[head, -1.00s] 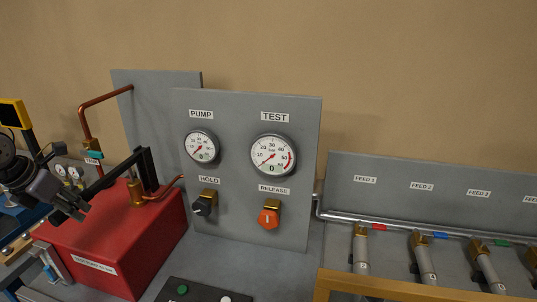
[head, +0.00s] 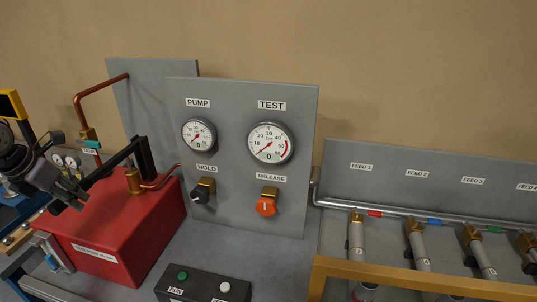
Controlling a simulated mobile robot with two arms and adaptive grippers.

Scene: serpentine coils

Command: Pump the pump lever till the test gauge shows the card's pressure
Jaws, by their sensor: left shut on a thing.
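The pump lever (head: 113,158) is a black bar angled from its upright bracket down to the left over the red pump tank (head: 125,235). My left gripper (head: 76,193) is shut on the lever's lower left end. The white test gauge (head: 270,143) is on the grey panel, its red needle pointing lower left near the low end of its scale. The pump gauge (head: 199,134) to its left also has its needle low. The black hold knob (head: 201,194) and orange release knob (head: 266,206) sit below. I cannot make out the card. My right gripper is out of view.
Copper pipes run behind the lever and to the panel. A black box (head: 205,285) with a green and a white button stands in front. At right are several feed valves on a pipe (head: 400,214), behind a yellow-brown rail (head: 410,278).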

